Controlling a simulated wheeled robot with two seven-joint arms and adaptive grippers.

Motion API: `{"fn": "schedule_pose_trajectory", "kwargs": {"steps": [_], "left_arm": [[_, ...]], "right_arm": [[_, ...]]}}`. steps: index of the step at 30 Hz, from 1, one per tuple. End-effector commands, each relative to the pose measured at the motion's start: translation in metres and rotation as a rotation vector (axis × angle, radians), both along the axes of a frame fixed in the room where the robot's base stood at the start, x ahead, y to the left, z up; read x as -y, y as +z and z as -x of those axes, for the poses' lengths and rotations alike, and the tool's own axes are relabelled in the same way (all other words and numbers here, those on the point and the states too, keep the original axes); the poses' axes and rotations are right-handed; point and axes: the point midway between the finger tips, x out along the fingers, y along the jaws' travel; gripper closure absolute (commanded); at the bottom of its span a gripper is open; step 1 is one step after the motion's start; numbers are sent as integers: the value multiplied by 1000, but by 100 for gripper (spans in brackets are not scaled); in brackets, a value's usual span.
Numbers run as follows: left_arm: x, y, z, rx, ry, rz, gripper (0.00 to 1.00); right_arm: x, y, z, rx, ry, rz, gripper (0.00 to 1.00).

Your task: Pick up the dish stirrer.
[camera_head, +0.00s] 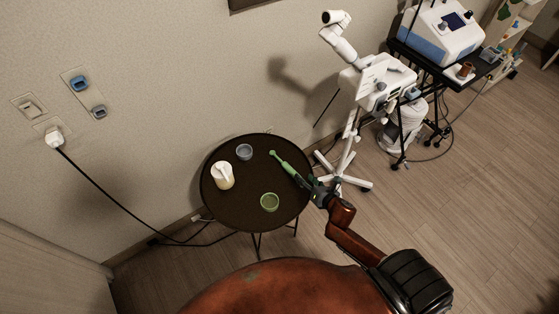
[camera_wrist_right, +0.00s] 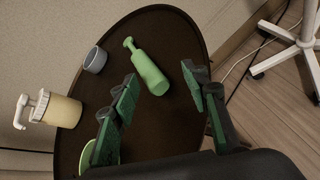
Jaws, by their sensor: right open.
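The dish stirrer (camera_head: 281,161) is a green tool with a thick rounded handle and a thin neck with a small head. It lies on the round dark table (camera_head: 233,212), its handle towards my right gripper (camera_head: 306,183). In the wrist view the stirrer (camera_wrist_right: 150,72) shows beyond and between the fingertips of my right gripper (camera_wrist_right: 160,84). The gripper is open, with green pads on its fingers, and nothing is in it. The gap between fingers and handle is hard to judge. My left gripper is not in view.
On the table stand a cream pump bottle (camera_head: 223,177), a small grey cup (camera_head: 244,152) and a green bowl (camera_head: 269,202). The bowl is mostly hidden by a finger in the wrist view. A white wheeled stand (camera_head: 349,160) is right of the table, the wall behind it.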

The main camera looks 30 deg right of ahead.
Motion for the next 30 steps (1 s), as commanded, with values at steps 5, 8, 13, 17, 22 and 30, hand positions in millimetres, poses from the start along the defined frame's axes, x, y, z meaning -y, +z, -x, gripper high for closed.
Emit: {"fn": "schedule_pose_trajectory", "kwargs": {"steps": [5, 8, 13, 17, 22, 30], "left_arm": [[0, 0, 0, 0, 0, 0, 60], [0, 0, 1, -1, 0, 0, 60], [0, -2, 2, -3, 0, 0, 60], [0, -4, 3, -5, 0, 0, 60], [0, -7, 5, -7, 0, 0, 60], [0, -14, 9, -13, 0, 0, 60]], "right_arm": [[-4, 1, -20, 65, 250, 294, 58], [-7, 1, -25, 89, 333, 392, 58], [-10, -2, -34, 107, 388, 455, 58], [-12, -7, -47, 108, 388, 456, 58], [-17, -14, -63, 109, 387, 453, 58], [-25, -28, -95, 106, 386, 454, 58]]}}
